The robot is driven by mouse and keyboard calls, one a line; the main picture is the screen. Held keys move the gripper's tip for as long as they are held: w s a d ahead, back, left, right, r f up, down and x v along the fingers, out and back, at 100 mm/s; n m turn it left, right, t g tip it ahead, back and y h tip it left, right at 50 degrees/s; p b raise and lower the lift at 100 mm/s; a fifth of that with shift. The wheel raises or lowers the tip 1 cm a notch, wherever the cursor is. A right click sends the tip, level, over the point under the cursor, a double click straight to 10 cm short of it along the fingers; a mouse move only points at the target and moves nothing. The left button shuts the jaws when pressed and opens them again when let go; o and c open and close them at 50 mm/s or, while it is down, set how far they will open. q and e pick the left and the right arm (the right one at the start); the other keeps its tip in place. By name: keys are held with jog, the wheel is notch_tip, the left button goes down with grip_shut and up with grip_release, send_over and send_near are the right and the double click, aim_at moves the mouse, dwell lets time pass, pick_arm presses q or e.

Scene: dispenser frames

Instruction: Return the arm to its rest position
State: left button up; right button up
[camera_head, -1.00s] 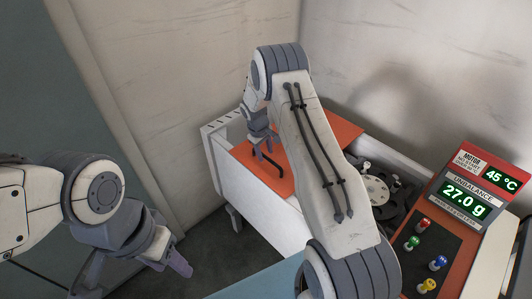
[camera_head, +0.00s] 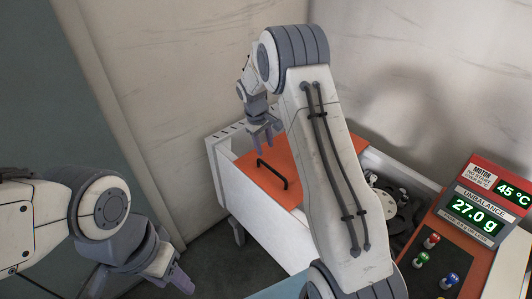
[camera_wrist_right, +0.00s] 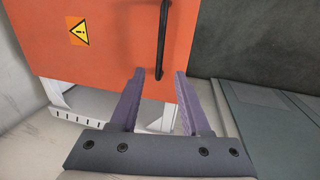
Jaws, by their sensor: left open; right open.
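My right arm reaches across the middle of the head view. Its gripper (camera_head: 263,141) is open and empty, above and behind the black handle (camera_head: 271,174) of an orange panel (camera_head: 250,180). The handle stands free of the fingers in the head view. In the right wrist view, two purple fingers (camera_wrist_right: 159,76) are spread, with the handle (camera_wrist_right: 162,35) beyond the tips and nothing between them.
The orange panel lies on a white cabinet (camera_head: 225,185) against pale walls. To the right are a dark round mechanism (camera_head: 392,205), partly behind my arm, and an orange console with displays reading 45 °C and 27.0 g (camera_head: 475,207) and several coloured knobs (camera_head: 422,258).

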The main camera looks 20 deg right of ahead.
jog(key=shift+r, duration=0.1)
dwell(0.3)
jog(key=s+a+r+n+y, duration=0.1)
jog(key=s+a+r, duration=0.45)
jog(key=a, duration=0.35)
jog(key=s+a+r+n, duration=0.1)
jog(key=s+a+r, duration=0.3)
jog(key=s+a, duration=0.35)
jog(key=s+a+r+n+y, duration=0.1)
jog(key=s+a, duration=0.2)
jog(key=s, duration=0.8)
jog(key=s+a+r+y, duration=0.1)
jog(key=s+a, duration=0.2)
jog(key=s, duration=0.9)
jog(key=shift+s+a+r+n+g, duration=0.15)
jog(key=shift+s+a+n+g, duration=0.15)
jog(key=shift+a+n, duration=0.1)
